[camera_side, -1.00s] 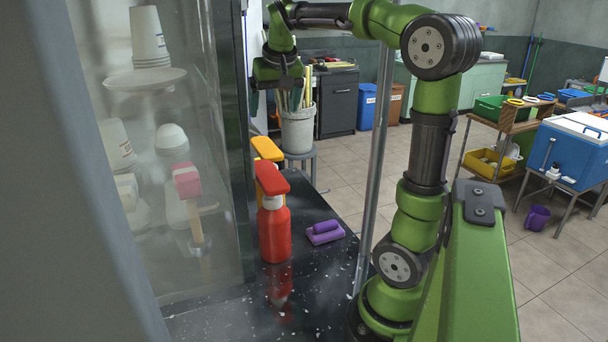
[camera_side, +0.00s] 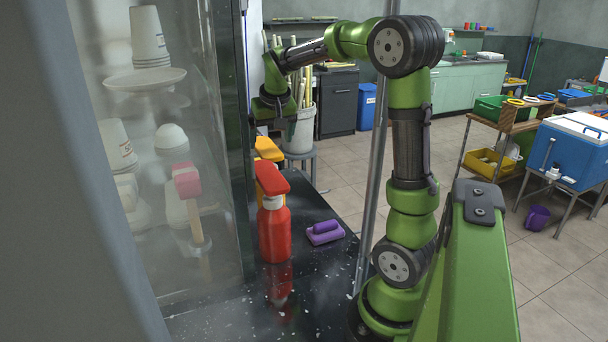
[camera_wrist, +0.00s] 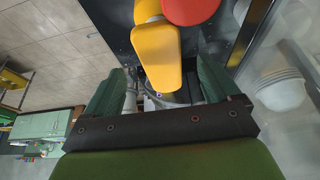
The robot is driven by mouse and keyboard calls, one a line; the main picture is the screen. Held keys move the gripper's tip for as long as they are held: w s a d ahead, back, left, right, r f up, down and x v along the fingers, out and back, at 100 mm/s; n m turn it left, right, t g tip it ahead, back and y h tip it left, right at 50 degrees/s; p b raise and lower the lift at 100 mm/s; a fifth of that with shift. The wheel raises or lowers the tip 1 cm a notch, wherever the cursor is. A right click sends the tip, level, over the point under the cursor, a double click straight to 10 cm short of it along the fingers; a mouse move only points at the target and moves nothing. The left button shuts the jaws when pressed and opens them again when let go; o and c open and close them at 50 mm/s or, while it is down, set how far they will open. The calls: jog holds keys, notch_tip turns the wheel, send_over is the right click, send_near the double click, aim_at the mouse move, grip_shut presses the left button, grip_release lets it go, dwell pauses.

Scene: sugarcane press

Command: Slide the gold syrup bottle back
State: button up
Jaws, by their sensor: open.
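The gold syrup bottle (camera_side: 268,150) stands on the dark counter behind the red bottle (camera_side: 274,230), which hides most of its body in the side view. In the wrist view, the gold bottle's yellow spray head (camera_wrist: 158,55) points toward my gripper and lies between its fingers. The red bottle's top (camera_wrist: 190,10) shows beside it. My gripper (camera_side: 272,122) is open and empty, fingers pointing down, just above the gold bottle's head in the side view. I cannot tell whether they touch.
A purple scrubber (camera_side: 324,232) lies right of the red bottle. A glass cabinet (camera_side: 165,190) with cups and a pink-headed mallet borders the counter on the left. A grey bucket (camera_side: 300,130) of canes stands behind. A metal post (camera_side: 375,170) rises at the counter's right edge.

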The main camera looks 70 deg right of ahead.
aim_at(269, 150)
jog(key=x, duration=0.7)
jog(key=shift+r, duration=0.1)
grip_shut()
dwell(0.4)
